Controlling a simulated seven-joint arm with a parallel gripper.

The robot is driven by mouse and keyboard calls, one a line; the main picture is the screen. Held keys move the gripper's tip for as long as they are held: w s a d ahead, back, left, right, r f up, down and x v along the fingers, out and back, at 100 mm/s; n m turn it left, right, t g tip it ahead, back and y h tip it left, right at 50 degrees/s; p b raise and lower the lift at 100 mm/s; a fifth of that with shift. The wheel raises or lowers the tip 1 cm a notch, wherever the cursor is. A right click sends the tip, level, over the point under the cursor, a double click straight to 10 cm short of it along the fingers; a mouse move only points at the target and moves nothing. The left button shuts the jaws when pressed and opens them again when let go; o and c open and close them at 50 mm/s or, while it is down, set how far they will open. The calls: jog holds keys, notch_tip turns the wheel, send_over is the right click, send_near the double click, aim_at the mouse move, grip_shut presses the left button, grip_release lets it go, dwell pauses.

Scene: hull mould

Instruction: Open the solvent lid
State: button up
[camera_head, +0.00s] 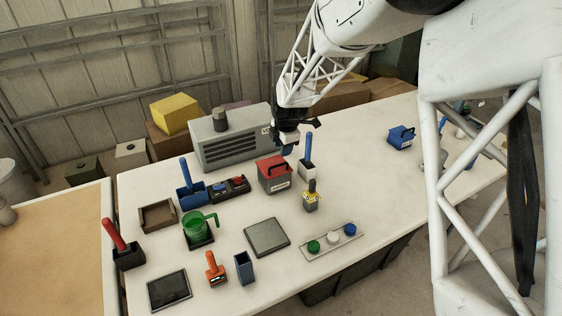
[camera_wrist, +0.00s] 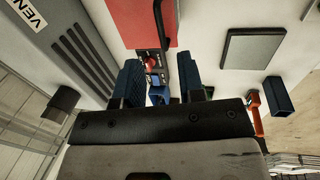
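A red box (camera_head: 273,175) with a black handle on top and a white label stands mid-table in the head view. The label is too small to read, so I cannot tell if it is the solvent container. Its top looks closed. The red box (camera_wrist: 140,22) also shows at the top edge of the wrist view with its dark handle, beyond my fingertips. My gripper (camera_wrist: 160,80) is open, its two blue fingers apart with nothing held between them. In the head view my gripper (camera_head: 287,147) is above and just behind the red box; its fingertips are partly hidden.
A grey vent unit (camera_head: 232,142) stands behind left. A white holder (camera_head: 306,172) with a blue-handled tool is close right of the red box. A button panel (camera_head: 229,188) is to its left. A blue handled box (camera_head: 400,138) stands far right, with clear table between.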

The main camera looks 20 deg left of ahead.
aim_at(281, 165)
jog(key=shift+f, duration=0.2)
jog(key=shift+w+a+f, duration=0.15)
jog(key=shift+w+f, duration=0.05)
jog(key=shift+f, duration=1)
jog(key=shift+w+a+f, duration=0.15)
jog(key=shift+a+f, duration=0.05)
jog(key=shift+f, duration=1.05)
jog(key=shift+w+a+f, duration=0.15)
jog(key=shift+w+f, duration=0.05)
jog(key=shift+f, duration=1)
grip_shut()
